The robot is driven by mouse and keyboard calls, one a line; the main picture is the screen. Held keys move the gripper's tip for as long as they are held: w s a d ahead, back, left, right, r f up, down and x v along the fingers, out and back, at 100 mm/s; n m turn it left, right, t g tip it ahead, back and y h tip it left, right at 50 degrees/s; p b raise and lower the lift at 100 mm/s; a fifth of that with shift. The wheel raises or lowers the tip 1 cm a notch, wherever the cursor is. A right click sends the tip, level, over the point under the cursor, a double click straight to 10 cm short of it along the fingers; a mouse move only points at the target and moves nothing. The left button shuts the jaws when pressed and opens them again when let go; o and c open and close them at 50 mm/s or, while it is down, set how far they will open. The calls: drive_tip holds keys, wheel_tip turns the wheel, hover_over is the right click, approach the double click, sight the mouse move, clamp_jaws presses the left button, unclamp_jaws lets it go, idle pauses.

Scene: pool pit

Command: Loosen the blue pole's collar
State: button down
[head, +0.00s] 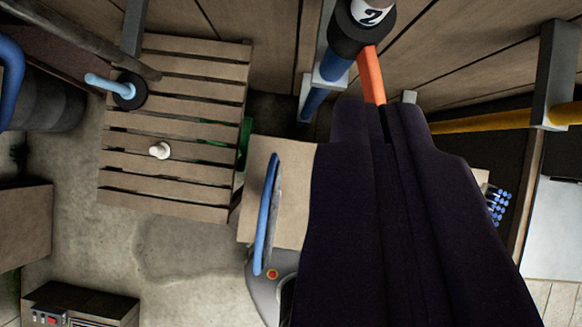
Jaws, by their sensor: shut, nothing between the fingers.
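The blue pole (336,66) shows at the top, running down behind a grey bracket. Its black collar (350,32) carries a white round tag marked "2". An orange lever (371,75) sticks out from the collar down towards my gripper. My gripper (384,112) is large and dark in the right half of the view. Its fingers are shut with nothing between them. The lever's lower end meets the fingertips in the picture. I cannot tell whether they touch, and the lever's tip may be hidden behind them.
A yellow pole (485,122) runs into a grey bracket (556,75) at the right. A slatted pallet (170,190) bears a white knob-like piece (160,150). A cardboard-coloured box (295,215) lies below the collar, partly hidden by my gripper. Bare concrete (185,255) shows at lower left.

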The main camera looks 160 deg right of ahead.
sight(368, 50)
drive_tip(key=s+a+f+n+g+h+p, duration=0.1)
drive_tip(key=s+a+f+n+h+p, duration=0.15)
drive_tip(key=a+f+p, duration=0.2)
drive_tip(key=d+b+x, duration=0.1)
drive_tip(key=d+x, duration=0.1)
drive_tip(key=x, duration=1)
drive_tip(key=shift+d+m+b, duration=0.3)
drive_tip(key=shift+d+m, duration=0.05)
drive_tip(key=shift+m, duration=0.1)
drive_tip(key=shift+r+h, duration=0.1)
drive_tip(key=shift+h, duration=0.15)
drive_tip(key=shift+w+d+n+y+b, duration=0.1)
drive_tip(key=shift+d+n+y+b, duration=0.3)
drive_tip(key=shift+d+n+b, duration=0.45)
drive_tip(key=shift+d+m, duration=0.25)
drive_tip(key=shift+a, duration=0.2)
